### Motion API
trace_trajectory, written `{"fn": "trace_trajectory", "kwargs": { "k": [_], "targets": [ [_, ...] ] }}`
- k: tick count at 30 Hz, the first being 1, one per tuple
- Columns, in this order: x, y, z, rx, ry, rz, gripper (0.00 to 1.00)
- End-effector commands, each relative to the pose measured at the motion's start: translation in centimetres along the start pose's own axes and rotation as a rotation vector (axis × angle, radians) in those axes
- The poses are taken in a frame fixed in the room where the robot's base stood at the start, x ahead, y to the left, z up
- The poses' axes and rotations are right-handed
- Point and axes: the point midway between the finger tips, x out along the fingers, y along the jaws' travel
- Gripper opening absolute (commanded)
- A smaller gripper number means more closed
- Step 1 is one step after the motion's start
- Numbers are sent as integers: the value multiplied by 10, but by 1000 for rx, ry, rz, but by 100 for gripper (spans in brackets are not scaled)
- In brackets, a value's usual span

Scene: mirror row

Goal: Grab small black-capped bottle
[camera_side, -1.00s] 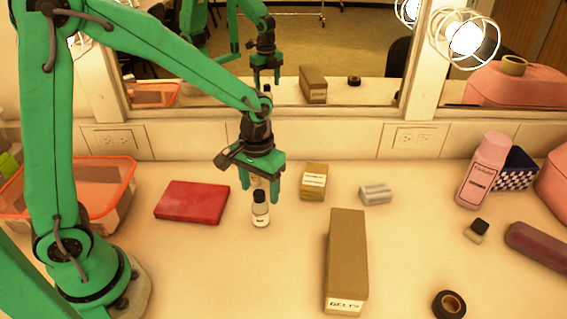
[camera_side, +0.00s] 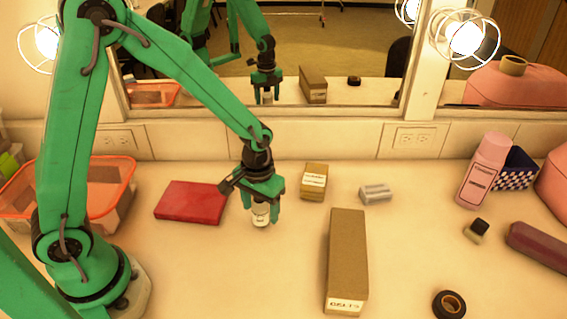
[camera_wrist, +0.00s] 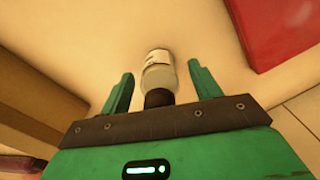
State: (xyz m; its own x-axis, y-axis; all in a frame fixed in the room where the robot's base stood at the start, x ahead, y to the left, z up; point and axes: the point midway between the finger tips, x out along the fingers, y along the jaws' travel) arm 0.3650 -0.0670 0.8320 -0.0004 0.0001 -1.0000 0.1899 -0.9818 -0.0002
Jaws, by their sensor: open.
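The small black-capped bottle (camera_side: 261,214) stands upright on the counter in the side view, its upper part hidden by my gripper (camera_side: 261,212). In the wrist view the bottle (camera_wrist: 159,75) shows its clear body with a white label and its black cap between the two green fingers of my gripper (camera_wrist: 161,82). The fingers are open, one on each side of the bottle, with a visible gap on both sides.
A red box (camera_side: 191,202) lies left of the bottle. A small cardboard box (camera_side: 313,182) stands behind right, and a long brown box (camera_side: 347,255) lies to the right. A mirror (camera_side: 340,55) is behind. The counter in front of the bottle is clear.

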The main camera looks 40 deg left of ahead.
Motion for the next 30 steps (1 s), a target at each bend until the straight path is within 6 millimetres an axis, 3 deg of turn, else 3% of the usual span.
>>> {"fn": "trace_trajectory", "kwargs": {
  "k": [15, 23, 30],
  "targets": [
    [1, 0, 0, 0, 1, 0, 63],
    [1, 0, 0, 0, 1, 0, 14],
    [1, 0, 0, 0, 1, 0, 12]
  ]
}}
